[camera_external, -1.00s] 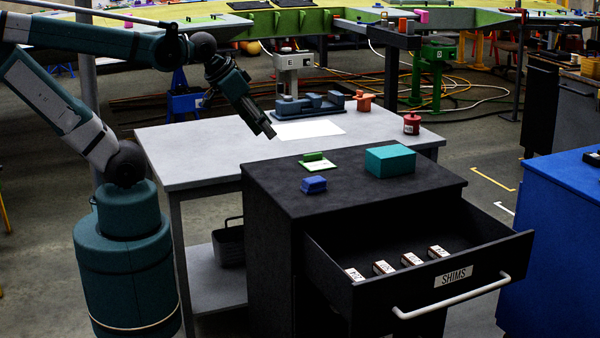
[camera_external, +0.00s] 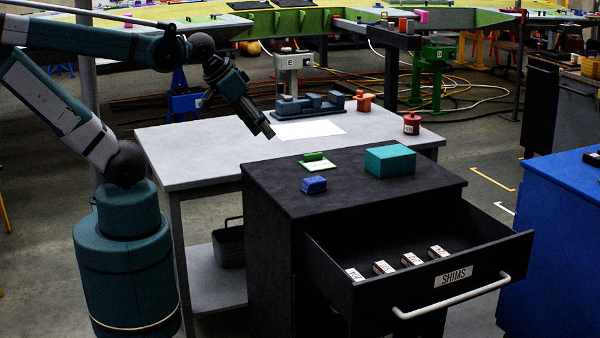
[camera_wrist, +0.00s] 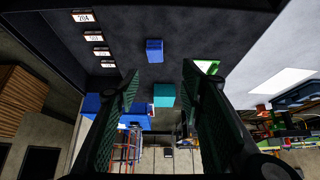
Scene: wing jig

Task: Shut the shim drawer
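The shim drawer (camera_external: 500,260) is pulled out of the black cabinet (camera_external: 270,235) in the external view. Its front carries a SHIMS label (camera_external: 454,276) and a pale bar handle (camera_external: 452,297). Several small labelled shim boxes (camera_external: 411,260) lie in a row inside; they also show in the wrist view (camera_wrist: 95,37). My gripper (camera_external: 268,132) is above the grey table, behind and left of the cabinet top, well away from the handle. In the wrist view my gripper's fingers (camera_wrist: 160,75) are spread apart with nothing held. The handle is not clear in the wrist view.
The grey table (camera_external: 190,160) behind holds a fixture (camera_external: 310,104) and a red pot (camera_external: 411,123). A blue cabinet (camera_external: 555,225) stands at right.

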